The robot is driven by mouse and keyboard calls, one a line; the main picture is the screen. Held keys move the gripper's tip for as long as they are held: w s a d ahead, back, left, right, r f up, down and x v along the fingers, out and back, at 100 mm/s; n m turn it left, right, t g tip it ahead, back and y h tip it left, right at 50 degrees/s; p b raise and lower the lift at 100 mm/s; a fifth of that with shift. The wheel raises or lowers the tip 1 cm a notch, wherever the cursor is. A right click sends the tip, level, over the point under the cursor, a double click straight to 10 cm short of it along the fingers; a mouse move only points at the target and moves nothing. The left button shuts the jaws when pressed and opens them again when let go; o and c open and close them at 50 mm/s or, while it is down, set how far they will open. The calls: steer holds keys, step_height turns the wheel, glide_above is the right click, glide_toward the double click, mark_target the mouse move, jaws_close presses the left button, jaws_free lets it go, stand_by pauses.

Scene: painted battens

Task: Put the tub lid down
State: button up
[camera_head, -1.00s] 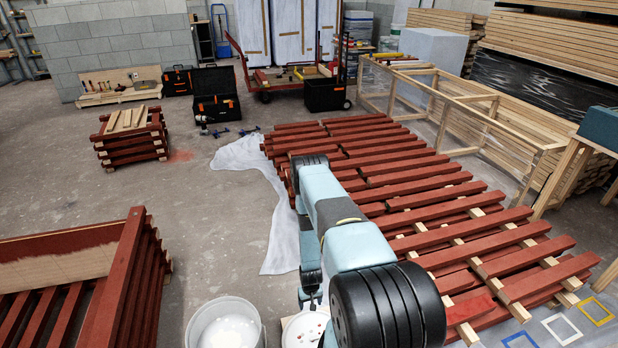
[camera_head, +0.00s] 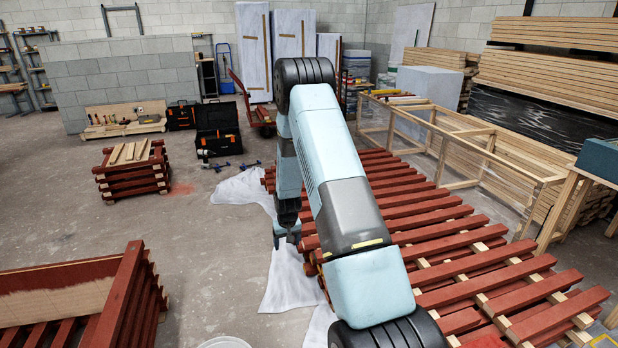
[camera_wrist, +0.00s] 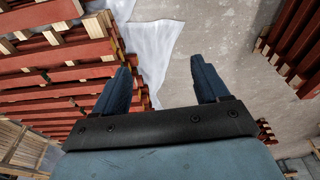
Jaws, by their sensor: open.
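My gripper (camera_wrist: 160,75) is open in the wrist view, with its two dark blue fingers well apart and nothing between them. Beyond the fingertips are a white sheet and the bare concrete floor. In the head view my gripper (camera_head: 287,236) hangs below my raised arm, over the edge of the red battens. The white tub (camera_head: 225,342) shows only as a sliver of rim at the bottom edge of the head view. The tub lid is not in sight in either current view.
Red painted battens (camera_head: 440,238) lie in stacked rows on the right, beside the white sheet (camera_head: 287,280). A red crate-like stack (camera_head: 125,300) stands at lower left, a smaller stack (camera_head: 133,172) behind it. Open concrete floor (camera_head: 205,240) lies between.

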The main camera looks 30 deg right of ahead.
steer(key=s+a+r+t, duration=0.15)
steer(key=s+r, duration=0.25)
steer(key=r, duration=0.7)
steer(key=s+a+r, duration=0.3)
steer(key=r, duration=0.9)
steer(key=s+a+r, duration=0.2)
steer(key=s+r, duration=0.2)
steer(key=r, duration=0.7)
steer(key=s+a+r, duration=0.1)
steer(key=s+r, duration=0.3)
steer(key=s, duration=0.5)
steer(key=s+a+r+n+t, duration=0.1)
steer(key=s+r, duration=0.4)
steer(key=s, duration=0.5)
steer(key=s+a+r+t, duration=0.1)
steer(key=s+a+r, duration=0.1)
steer(key=s+r, duration=0.3)
steer(key=s, duration=0.4)
steer(key=shift+s+a+r, duration=0.2)
steer(key=shift+s+a, duration=0.05)
steer(key=shift+a, duration=0.1)
steer(key=shift+c, duration=0.4)
